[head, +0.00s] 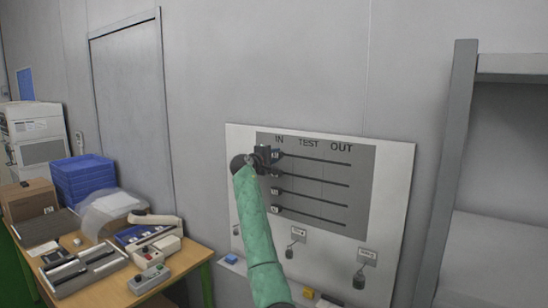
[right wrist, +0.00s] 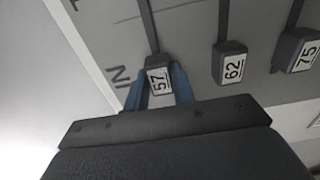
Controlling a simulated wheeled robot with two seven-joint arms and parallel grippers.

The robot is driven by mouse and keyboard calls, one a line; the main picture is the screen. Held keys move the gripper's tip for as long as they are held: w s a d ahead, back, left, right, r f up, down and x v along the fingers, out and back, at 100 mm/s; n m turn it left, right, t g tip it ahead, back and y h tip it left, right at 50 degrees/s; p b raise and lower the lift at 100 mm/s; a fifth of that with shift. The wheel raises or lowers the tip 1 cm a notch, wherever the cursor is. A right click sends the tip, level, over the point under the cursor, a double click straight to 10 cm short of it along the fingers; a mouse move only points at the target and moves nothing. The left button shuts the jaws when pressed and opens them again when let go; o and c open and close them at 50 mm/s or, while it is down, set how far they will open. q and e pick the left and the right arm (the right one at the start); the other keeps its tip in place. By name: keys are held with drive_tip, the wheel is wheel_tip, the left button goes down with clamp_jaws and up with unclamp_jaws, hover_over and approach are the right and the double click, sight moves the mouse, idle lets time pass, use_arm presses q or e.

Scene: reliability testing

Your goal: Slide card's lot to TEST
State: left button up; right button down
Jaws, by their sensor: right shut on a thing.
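A grey panel on a white wall board (head: 402,160) carries the words IN, TEST and OUT above several horizontal slots. My right gripper (head: 270,156) is at the left end of the top slot, under IN. In the right wrist view its blue fingers (right wrist: 159,88) are shut around the slider marked 57 (right wrist: 158,80). Sliders marked 62 (right wrist: 231,64) and 75 (right wrist: 300,50) stand in the neighbouring slots, also at the IN side. The head view shows lower sliders (head: 275,191) too small to read. I cannot make out a card with a readable lot number. My left gripper is out of view.
Small labelled plates (head: 299,234) and dark hanging items (head: 360,280) are on the lower board. A wooden table (head: 190,258) with blue bins (head: 83,180) and instruments stands at left. A grey shelf frame (head: 448,170) rises at right. The slots toward TEST and OUT look clear.

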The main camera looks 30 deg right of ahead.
drive_tip(key=s+d, duration=0.1)
drive_tip(key=s, duration=0.2)
drive_tip(key=s+d, duration=0.2)
drive_tip(key=s, duration=0.2)
drive_tip(key=s+d+b, duration=0.1)
drive_tip(key=s, duration=0.3)
drive_tip(key=shift+d+f, duration=0.1)
drive_tip(key=shift+d, duration=0.2)
drive_tip(key=shift+s+d, duration=0.15)
drive_tip(key=shift+s, duration=0.3)
drive_tip(key=c, duration=1.2)
unclamp_jaws()
drive_tip(key=shift+o, duration=0.2)
drive_tip(key=shift+a, duration=0.2)
drive_tip(key=shift+s+a+b, duration=0.15)
drive_tip(key=shift+a+b, duration=0.15)
drive_tip(key=shift+b, duration=0.05)
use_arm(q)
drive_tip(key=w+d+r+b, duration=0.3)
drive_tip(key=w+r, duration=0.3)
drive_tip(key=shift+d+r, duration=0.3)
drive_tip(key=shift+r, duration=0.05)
use_arm(e)
approach(308, 159)
drive_tip(key=shift+v, duration=0.8)
